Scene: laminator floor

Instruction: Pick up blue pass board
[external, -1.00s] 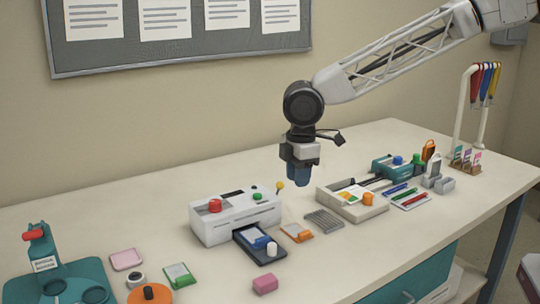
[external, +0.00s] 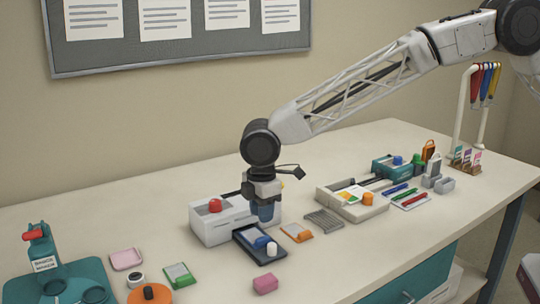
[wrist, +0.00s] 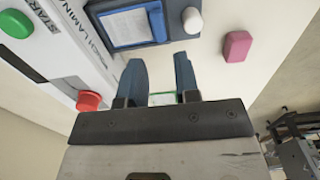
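The blue pass board (external: 251,236) lies on a dark tray (external: 272,258) at the front of the white laminator. In the wrist view the board (wrist: 128,30) is at the top, beyond the left fingertip. My gripper (external: 265,217) is just above the board's laminator end, pointing down. In the wrist view its two dark blue fingers (wrist: 160,66) are apart with nothing gripped between them. The gap between fingertips and board is hard to judge.
The laminator (external: 210,226) with a red button is close beside my gripper. An orange board (external: 297,232), a pink block (external: 265,284) and a green-edged board (external: 180,275) lie nearby. A grey ribbed rack (external: 324,221) is to the right.

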